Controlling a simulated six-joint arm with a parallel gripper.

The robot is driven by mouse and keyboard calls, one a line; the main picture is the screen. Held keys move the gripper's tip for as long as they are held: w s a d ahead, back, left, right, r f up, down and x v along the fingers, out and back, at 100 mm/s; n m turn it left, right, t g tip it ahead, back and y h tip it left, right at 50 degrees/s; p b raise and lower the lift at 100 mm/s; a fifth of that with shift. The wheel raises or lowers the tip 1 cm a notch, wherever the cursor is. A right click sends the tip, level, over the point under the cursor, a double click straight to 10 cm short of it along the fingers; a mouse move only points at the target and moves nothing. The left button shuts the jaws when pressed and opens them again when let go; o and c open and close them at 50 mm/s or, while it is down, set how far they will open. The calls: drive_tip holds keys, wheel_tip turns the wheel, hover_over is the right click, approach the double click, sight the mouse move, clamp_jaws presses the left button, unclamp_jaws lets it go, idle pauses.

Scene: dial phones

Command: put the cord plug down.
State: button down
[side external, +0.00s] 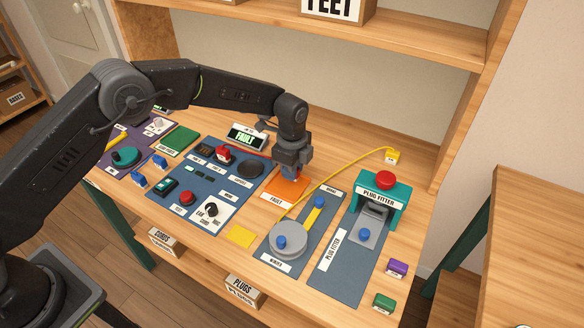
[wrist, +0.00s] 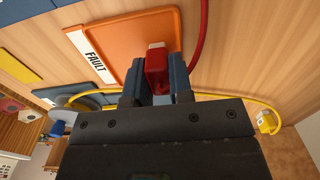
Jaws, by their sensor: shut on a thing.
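My gripper (wrist: 158,68) is shut on a red cord plug (wrist: 157,62), which sits between the two dark fingers in the wrist view. A red cord (wrist: 199,45) runs beside it. The orange FAULT tray (wrist: 152,22) lies just beyond the plug. In the side view my gripper (side external: 289,172) is low over the back part of the orange FAULT tray (side external: 283,194). The held plug is hidden there by the fingers. I cannot tell whether the plug touches the tray.
The blue panel (side external: 198,181) with a red block (side external: 223,153) lies left of the tray. The grey winder (side external: 288,241) and teal plug fitter (side external: 383,193) stand right. A FAULT display (side external: 246,137) stands behind.

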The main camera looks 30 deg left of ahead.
drive_tip(key=shift+f, duration=0.25)
drive_tip(key=c, duration=1)
unclamp_jaws()
wheel_tip(320, 180, up, 13)
drive_tip(key=shift+f, duration=0.2)
